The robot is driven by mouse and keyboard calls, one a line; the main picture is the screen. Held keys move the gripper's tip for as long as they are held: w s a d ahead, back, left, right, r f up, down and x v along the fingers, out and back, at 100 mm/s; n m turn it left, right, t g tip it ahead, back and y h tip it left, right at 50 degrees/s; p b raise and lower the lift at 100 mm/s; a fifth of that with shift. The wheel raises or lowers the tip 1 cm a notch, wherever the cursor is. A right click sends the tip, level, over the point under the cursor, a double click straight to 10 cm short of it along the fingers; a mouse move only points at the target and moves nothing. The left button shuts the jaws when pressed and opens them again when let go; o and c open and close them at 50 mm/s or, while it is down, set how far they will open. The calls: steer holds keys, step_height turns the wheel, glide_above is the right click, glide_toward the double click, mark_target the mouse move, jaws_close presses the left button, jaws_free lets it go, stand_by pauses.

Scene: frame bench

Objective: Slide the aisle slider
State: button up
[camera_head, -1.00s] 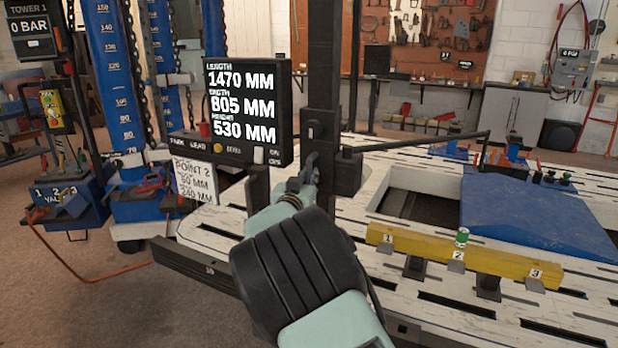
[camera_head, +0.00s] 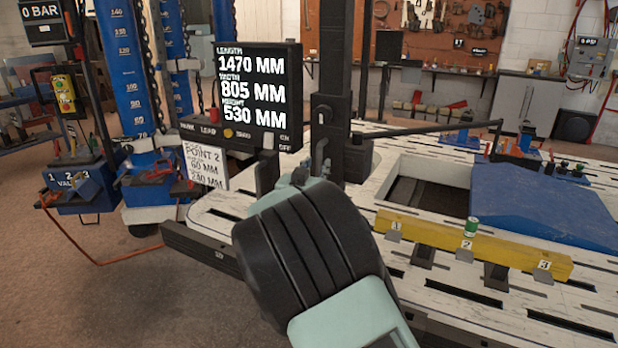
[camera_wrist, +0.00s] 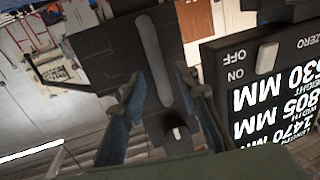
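I cannot tell for sure which part is the aisle slider. A tall black post (camera_head: 331,75) stands at the bench's aisle side, beside the measurement display. The black rail (camera_head: 200,250) runs along the bench's near left edge. In the wrist view, a dark block with a pale upright slot (camera_wrist: 153,60) and a small light knob (camera_wrist: 176,134) shows between my fingers. My gripper (camera_wrist: 161,76) is open, one finger on each side of that block; contact cannot be told. In the head view, my wrist and arm hide most of the gripper, low by the post.
The display (camera_head: 258,95) reads 1470, 805 and 530 MM and stands close left of the post. A paper note (camera_head: 205,165) hangs below it. A yellow beam (camera_head: 490,247) with a green can (camera_head: 472,227) and a blue panel (camera_head: 540,205) lie on the white slotted bench (camera_head: 400,165).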

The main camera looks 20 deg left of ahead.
steer(key=s+d, duration=0.1)
steer(key=s, duration=0.8)
steer(key=shift+w+r, duration=0.1)
